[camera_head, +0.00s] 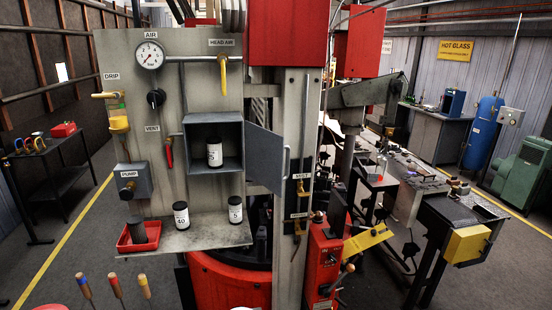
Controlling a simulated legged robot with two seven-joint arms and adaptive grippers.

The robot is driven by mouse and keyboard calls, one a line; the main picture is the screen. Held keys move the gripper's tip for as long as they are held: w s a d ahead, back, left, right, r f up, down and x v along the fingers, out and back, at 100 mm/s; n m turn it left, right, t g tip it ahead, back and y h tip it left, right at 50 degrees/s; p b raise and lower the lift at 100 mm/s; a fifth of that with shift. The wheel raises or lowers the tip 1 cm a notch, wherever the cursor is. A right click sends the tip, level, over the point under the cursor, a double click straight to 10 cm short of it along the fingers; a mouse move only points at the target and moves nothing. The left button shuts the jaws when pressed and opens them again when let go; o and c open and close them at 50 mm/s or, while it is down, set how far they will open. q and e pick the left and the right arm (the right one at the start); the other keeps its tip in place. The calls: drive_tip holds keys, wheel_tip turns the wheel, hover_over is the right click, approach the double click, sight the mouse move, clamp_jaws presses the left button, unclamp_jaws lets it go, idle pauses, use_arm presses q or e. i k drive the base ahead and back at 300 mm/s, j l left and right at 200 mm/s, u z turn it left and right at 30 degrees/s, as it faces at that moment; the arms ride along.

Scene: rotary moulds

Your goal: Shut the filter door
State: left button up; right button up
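The filter door (264,158) is a flat grey panel hinged at the right edge of a small grey box (190,165) on the panel board. It stands open, swung out to the right, with a small handle (286,162) on its free edge. Inside the box stands a canister (215,153) with a white label reading 5. The box front is uncovered and nothing blocks its opening. Neither of my grippers shows in the head view.
A grey column (296,130) with brass valves stands just right of the door. Coloured-handled tools (116,286) show at the bottom left.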

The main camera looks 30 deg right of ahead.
sight(264, 147)
drive_tip(key=l+u, duration=0.15)
drive_tip(key=l, duration=0.25)
drive_tip(key=k+l+u, duration=0.1)
drive_tip(key=l, duration=0.3)
drive_tip(key=k+l+u, duration=0.15)
drive_tip(key=l, duration=0.2)
drive_tip(key=l+u, duration=0.15)
drive_tip(key=l, duration=0.25)
drive_tip(key=i+l+u, duration=0.1)
drive_tip(key=l, duration=0.35)
drive_tip(key=i+l+u, duration=0.15)
drive_tip(key=l, duration=0.3)
drive_tip(key=i+l+u, duration=0.1)
drive_tip(key=l, duration=0.35)
